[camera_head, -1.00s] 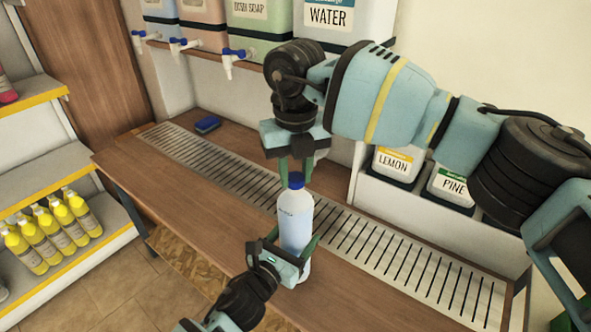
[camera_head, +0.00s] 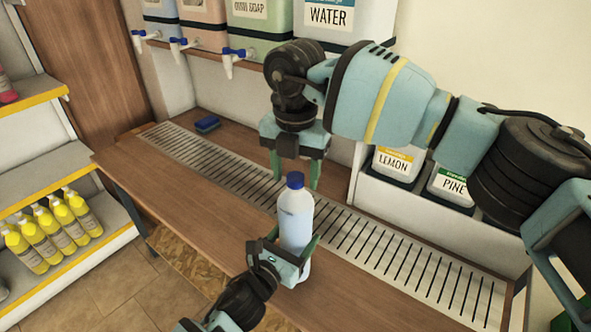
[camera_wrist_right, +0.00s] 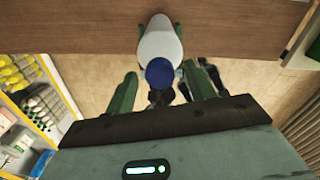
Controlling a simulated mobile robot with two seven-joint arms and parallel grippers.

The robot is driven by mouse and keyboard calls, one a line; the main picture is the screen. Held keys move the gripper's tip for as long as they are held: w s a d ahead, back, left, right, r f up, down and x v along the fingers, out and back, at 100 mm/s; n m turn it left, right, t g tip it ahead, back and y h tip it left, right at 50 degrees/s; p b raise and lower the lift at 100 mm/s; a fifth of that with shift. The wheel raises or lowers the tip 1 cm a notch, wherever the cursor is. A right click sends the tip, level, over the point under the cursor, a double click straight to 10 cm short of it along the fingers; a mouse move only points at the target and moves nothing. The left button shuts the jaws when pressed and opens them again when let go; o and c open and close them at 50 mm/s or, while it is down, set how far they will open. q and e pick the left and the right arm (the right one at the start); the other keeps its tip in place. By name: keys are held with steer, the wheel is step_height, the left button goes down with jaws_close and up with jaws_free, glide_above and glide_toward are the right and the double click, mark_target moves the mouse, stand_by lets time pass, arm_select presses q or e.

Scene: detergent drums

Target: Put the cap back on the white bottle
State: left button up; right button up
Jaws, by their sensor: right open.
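The white bottle (camera_head: 296,217) stands upright at the wooden counter, with the blue cap (camera_head: 295,180) sitting on its top. In the right wrist view the cap (camera_wrist_right: 160,72) covers the mouth of the bottle (camera_wrist_right: 160,42); how tightly it sits cannot be seen. My left gripper (camera_head: 294,238) is shut around the lower body of the bottle. My right gripper (camera_head: 296,183) is open, pointing down, its fingers spread on either side of the cap with gaps. Nothing is held in it.
A slotted metal drain strip (camera_head: 235,171) runs along the counter (camera_head: 180,196). A blue sponge (camera_head: 207,124) lies at its far end. Drums with taps (camera_head: 234,55) stand on the shelf above. Lemon and pine containers (camera_head: 393,162) are behind my right arm. Yellow bottles (camera_head: 45,233) fill the left shelf.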

arm_select(q)
steer(key=shift+f, duration=0.1)
arm_select(e)
step_height(320, 180, up, 12)
stand_by(0.5)
arm_select(q)
steer(key=o, duration=2)
steer(key=shift+v, duration=3.95)
arm_select(e)
steer(key=shift+r, duration=0.15)
